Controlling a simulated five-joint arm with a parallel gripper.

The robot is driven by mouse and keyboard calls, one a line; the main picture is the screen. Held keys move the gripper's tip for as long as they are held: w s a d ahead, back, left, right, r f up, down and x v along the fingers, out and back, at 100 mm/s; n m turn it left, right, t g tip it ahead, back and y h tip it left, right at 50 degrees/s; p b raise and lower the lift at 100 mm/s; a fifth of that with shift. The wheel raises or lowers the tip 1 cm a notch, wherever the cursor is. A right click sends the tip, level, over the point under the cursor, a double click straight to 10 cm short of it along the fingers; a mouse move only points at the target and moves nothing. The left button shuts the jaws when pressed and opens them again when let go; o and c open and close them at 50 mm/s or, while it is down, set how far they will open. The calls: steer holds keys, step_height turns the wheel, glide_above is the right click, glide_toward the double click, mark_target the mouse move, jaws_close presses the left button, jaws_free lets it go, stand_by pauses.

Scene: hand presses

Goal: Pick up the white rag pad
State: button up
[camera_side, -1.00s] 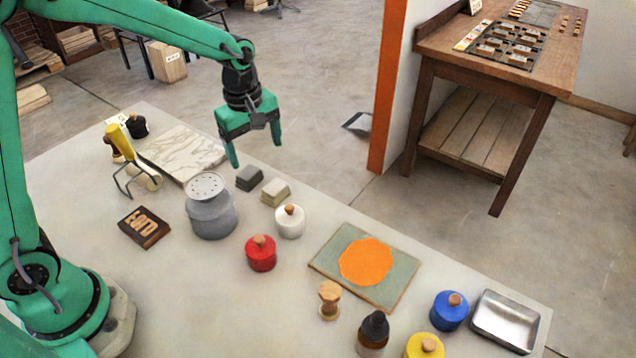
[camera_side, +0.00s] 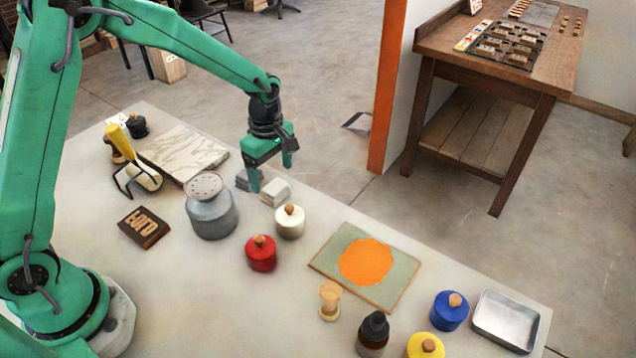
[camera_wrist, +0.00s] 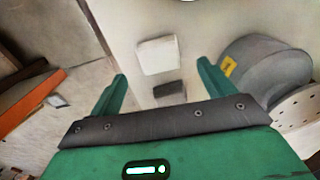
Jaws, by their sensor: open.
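The white rag pad (camera_side: 275,192) is a small pale block lying on the grey-white table, and it also shows in the wrist view (camera_wrist: 157,54). A dark grey pad (camera_side: 242,181) lies just left of it, partly hidden by my finger; it shows in the wrist view (camera_wrist: 169,89) nearer to my palm. My gripper (camera_side: 271,177) is open and empty, pointing down above the two pads. In the wrist view its fingertips (camera_wrist: 162,70) stand on either side of the gap between the pads. The fingers appear clear of both pads.
A grey lidded can (camera_side: 212,210) stands left of the pads, close to one finger's side in the wrist view (camera_wrist: 262,68). A white jar (camera_side: 290,228) and a red jar (camera_side: 261,257) stand in front. A marbled slab (camera_side: 180,150) lies behind left.

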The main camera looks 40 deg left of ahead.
mark_target(275, 185)
steer(key=shift+d+f, duration=0.15)
steer(key=shift+f, duration=2.55)
steer(key=c, duration=1.1)
steer(key=shift+o, duration=0.2)
steer(key=shift+r, duration=0.2)
steer(key=shift+w+r, duration=0.1)
steer(key=shift+r, duration=0.45)
steer(key=r, duration=0.3)
steer(key=shift+s+d+r, duration=0.1)
steer(key=shift+s+d, duration=0.15)
steer(key=shift+d, duration=0.05)
steer(key=s+d+r, duration=0.2)
steer(key=d, duration=0.1)
steer(key=s+d+r, duration=0.4)
steer(key=d, duration=0.1)
steer(key=shift+s+d+r, duration=0.2)
steer(key=shift+s+d, duration=0.1)
steer(key=shift+s, duration=0.1)
